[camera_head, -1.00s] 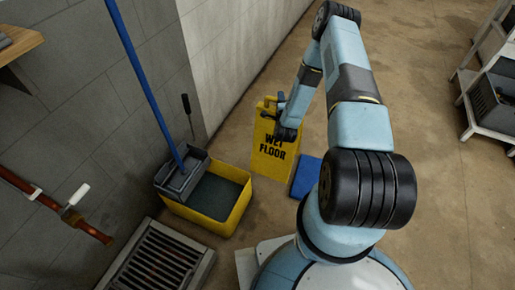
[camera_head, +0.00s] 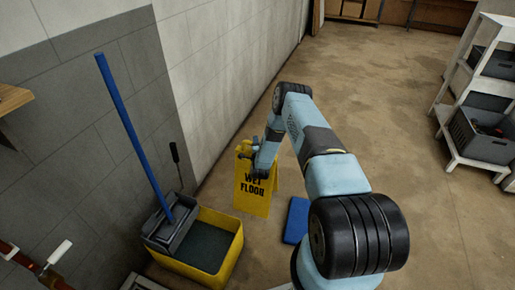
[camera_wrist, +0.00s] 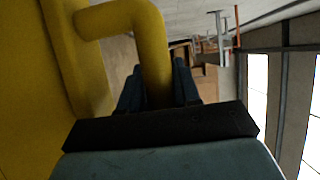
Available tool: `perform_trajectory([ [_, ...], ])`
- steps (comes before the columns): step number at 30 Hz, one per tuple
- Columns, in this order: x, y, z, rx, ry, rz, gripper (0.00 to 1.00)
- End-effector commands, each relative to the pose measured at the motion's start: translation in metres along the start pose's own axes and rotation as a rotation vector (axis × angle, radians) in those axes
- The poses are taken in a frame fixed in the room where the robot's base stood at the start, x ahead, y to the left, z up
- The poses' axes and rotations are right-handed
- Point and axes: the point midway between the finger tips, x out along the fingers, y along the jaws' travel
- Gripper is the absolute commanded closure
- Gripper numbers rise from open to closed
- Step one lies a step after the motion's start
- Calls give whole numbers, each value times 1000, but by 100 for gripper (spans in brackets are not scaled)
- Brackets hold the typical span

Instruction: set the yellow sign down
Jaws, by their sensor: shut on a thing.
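The yellow sign (camera_head: 253,198), lettered "WET FLOOR", stands upright near the wall, to the right of the mop bucket. My gripper (camera_head: 250,150) is at its top edge. In the wrist view the sign's yellow face (camera_wrist: 25,90) fills the left side, and its curved yellow handle (camera_wrist: 150,45) passes down between the dark fingers of my gripper (camera_wrist: 158,85), which are shut on it. The sign's lower edge looks close to the floor in the head view, but I cannot tell whether it touches.
A yellow mop bucket (camera_head: 223,262) with a blue-handled mop (camera_head: 130,130) stands left of the sign. A blue flat object (camera_head: 296,220) lies on the floor to its right. A white shelf with grey bins (camera_head: 484,135) stands at far right. The floor between is clear.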

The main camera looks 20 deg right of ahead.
Motion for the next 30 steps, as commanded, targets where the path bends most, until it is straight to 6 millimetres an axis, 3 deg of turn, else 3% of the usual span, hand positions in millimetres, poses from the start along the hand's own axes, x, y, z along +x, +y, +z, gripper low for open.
perform_trajectory([
  [8,9,10,4,0,-1,-3,100],
  [15,8,37,3,-1,0,-2,100],
  [22,9,39,2,0,0,-3,100],
  [23,8,40,2,0,0,0,67],
  [30,8,40,2,0,1,-1,44],
])
